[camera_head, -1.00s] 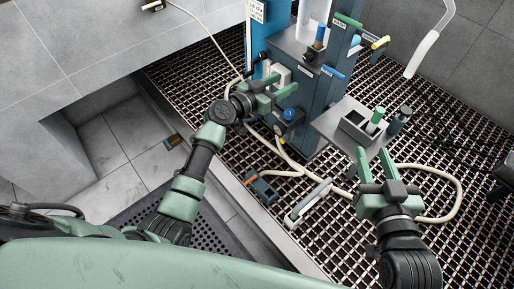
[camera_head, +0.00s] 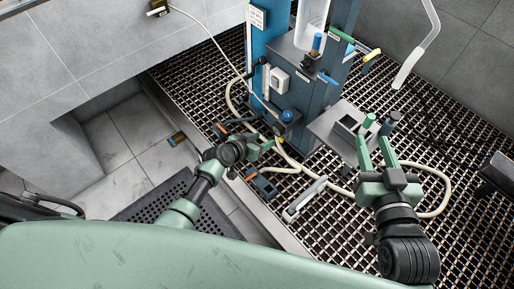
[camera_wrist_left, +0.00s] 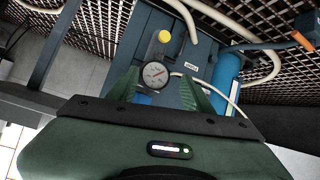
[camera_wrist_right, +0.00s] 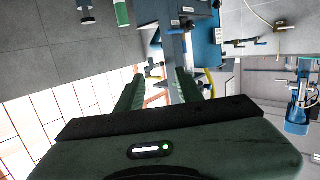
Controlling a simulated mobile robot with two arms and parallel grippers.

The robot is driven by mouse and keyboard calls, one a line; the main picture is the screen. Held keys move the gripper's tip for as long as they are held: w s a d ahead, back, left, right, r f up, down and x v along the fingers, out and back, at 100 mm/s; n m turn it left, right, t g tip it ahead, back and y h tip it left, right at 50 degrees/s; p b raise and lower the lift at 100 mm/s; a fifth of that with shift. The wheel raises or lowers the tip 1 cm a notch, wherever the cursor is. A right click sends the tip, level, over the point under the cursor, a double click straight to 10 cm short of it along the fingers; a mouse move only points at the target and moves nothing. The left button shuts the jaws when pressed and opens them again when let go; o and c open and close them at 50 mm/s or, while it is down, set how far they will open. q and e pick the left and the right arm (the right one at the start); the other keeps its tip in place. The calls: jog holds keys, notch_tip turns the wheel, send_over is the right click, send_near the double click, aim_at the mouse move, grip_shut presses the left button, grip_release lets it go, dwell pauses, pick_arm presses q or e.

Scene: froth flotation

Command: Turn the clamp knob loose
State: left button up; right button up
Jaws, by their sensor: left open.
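The blue and grey machine column (camera_head: 335,75) carries several knobs and levers. A round blue knob (camera_head: 288,115) sits low on its front, and a blue-topped handle (camera_head: 317,42) is higher up. I cannot tell which one is the clamp knob. My left gripper (camera_head: 265,152) is open and empty, below and left of the round blue knob and apart from it. My right gripper (camera_head: 375,142) is open and empty, in front of the grey bracket.
Cream hoses (camera_head: 436,200) loop over the grating (camera_head: 330,245). A pale-handled tool (camera_head: 305,198) lies near the grating's front edge.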

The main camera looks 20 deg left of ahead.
pick_arm(q)
jog(key=shift+g+y, duration=0.3)
jog(key=shift+g, duration=0.1)
jog(key=shift+s+a+f+p, duration=0.2)
jog(key=shift+s+f+p, duration=0.05)
jog(key=shift+s+f, duration=0.55)
jog(key=shift+s+a+f+p, duration=0.2)
jog(key=shift+s+f+p, duration=0.05)
jog(key=shift+s+f, duration=0.55)
